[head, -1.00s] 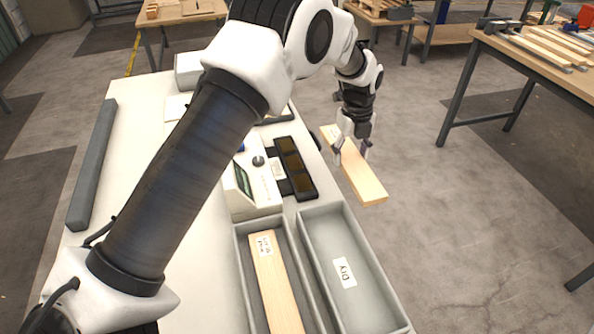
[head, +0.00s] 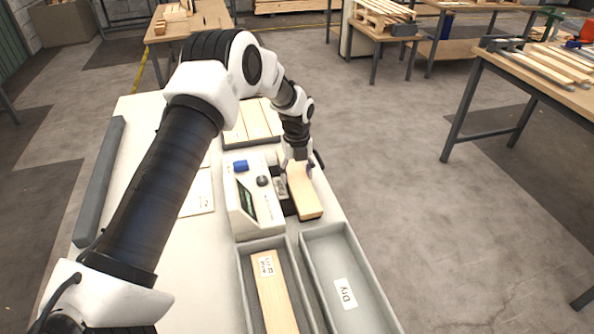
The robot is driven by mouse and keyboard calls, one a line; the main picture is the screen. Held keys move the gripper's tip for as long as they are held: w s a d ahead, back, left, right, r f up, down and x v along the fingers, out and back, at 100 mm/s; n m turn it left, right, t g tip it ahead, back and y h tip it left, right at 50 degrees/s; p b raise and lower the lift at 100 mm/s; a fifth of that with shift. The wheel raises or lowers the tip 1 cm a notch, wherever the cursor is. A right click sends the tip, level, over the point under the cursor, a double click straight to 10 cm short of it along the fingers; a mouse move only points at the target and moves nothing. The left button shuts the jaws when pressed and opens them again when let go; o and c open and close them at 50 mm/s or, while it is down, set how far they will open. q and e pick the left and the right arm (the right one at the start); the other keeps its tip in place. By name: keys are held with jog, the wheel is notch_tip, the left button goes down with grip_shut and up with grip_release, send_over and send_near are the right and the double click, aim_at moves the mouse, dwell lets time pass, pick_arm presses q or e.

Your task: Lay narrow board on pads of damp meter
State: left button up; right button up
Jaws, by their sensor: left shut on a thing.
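My left gripper (head: 297,166) is shut on a narrow board (head: 304,193), a pale wooden piece. The board is over the dark pads (head: 286,203) of the damp meter and hides most of them. I cannot tell whether it touches them. The damp meter (head: 246,192) is a white box with a small green screen, a dark knob and a blue part on top. It stands on the white table, left of the board. My right gripper is not in view.
A grey tray labelled Dry (head: 338,262) stands in front of the meter. Another grey tray (head: 246,264) beside it holds a labelled board (head: 276,295). More boards (head: 256,122) lie behind the meter. A grey bar (head: 99,182) lies along the table's left edge.

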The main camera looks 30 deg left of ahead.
aim_at(297, 176)
pick_arm(q)
jog(key=shift+w+f, duration=0.15)
jog(key=shift+f, duration=0.15)
jog(key=o, duration=1.3)
jog(key=shift+c, duration=0.2)
notch_tip(297, 176, up, 12)
jog(key=b, duration=0.1)
jog(key=shift+r+b, duration=0.25)
jog(key=shift+b, duration=0.05)
